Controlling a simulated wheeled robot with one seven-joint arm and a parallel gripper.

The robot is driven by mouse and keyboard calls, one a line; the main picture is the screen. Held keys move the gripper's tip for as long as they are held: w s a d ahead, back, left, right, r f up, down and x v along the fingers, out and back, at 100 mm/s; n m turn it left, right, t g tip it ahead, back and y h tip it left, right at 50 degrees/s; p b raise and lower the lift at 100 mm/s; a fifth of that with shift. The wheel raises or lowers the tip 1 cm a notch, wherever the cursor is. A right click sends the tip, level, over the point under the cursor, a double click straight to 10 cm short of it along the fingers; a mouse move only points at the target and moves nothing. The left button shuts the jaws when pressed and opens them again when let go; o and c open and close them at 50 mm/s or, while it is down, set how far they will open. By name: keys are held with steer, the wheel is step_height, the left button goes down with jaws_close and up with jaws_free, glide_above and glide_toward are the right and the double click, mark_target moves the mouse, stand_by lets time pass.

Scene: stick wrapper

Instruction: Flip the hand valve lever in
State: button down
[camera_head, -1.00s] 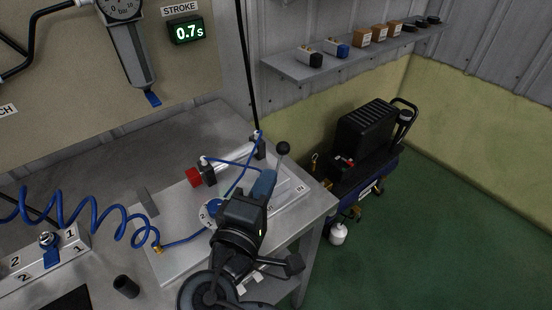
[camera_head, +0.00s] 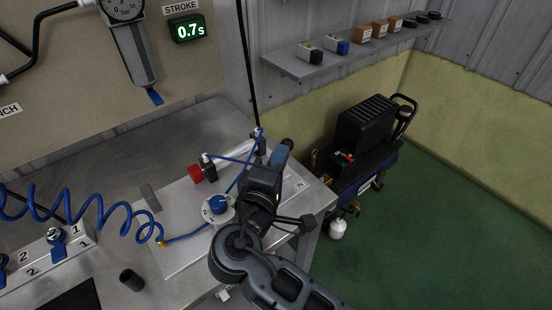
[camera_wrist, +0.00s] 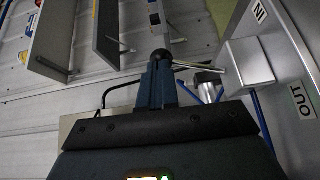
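The lever of the hand valve shows in the wrist view as a black ball knob (camera_wrist: 161,55) on a pale metal rod (camera_wrist: 200,66), running right to a light grey block (camera_wrist: 246,66). An IN label (camera_wrist: 260,11) and an OUT label (camera_wrist: 303,100) lie on the plate beside it. My gripper (camera_wrist: 161,72) has its blue fingers close together, with the knob right at their tips. In the head view my gripper (camera_head: 281,153) reaches the black knob (camera_head: 288,144); it hides the rod and the valve body. I cannot see the knob held between the fingers.
The metal plate (camera_head: 187,255) on the bench carries a round blue-knobbed dial (camera_head: 218,205), a red-ended cylinder (camera_head: 196,173) and blue hoses. A black compressor (camera_head: 366,135) stands beyond the bench's right edge. A wall shelf (camera_head: 300,68) is behind.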

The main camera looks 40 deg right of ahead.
steer(key=shift+d+r, duration=0.15)
steer(key=shift+d, duration=0.35)
steer(key=b+v, duration=0.1)
steer(key=v, duration=0.7)
steer(key=shift+a, duration=0.35)
